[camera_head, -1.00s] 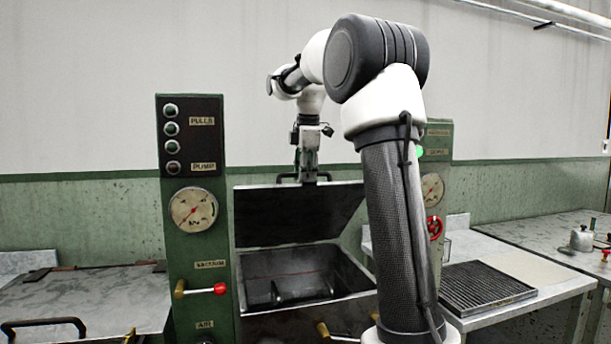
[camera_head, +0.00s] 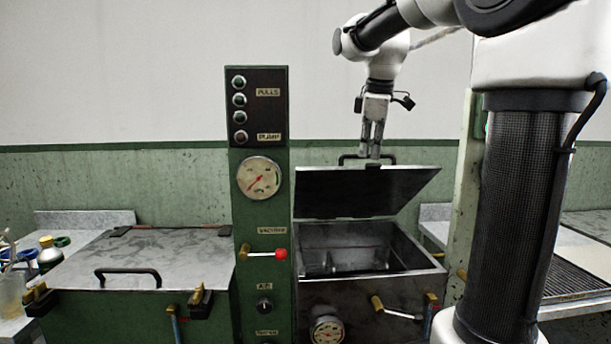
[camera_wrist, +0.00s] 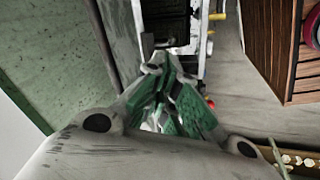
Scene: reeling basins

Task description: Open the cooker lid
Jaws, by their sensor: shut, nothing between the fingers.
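The cooker lid (camera_head: 365,192) is a dark metal panel tilted up over the open basin (camera_head: 350,240), whose empty-looking inside shows below it. A black bar handle (camera_head: 347,159) stands at the lid's raised edge. My gripper (camera_head: 371,153) points down at that edge, its tips overlapping the handle in the head view; I cannot tell whether they touch it. In the wrist view my gripper (camera_wrist: 158,68) shows green-padded fingers drawn together, with nothing clearly held between them.
A green panel (camera_head: 262,215) with gauge and red-knobbed lever stands left of the open basin. Further left is a second cooker with a flat, closed lid (camera_head: 190,250). Bottles (camera_head: 48,255) stand at far left. Yellow-handled clamps (camera_head: 430,300) stick out at the basin's front.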

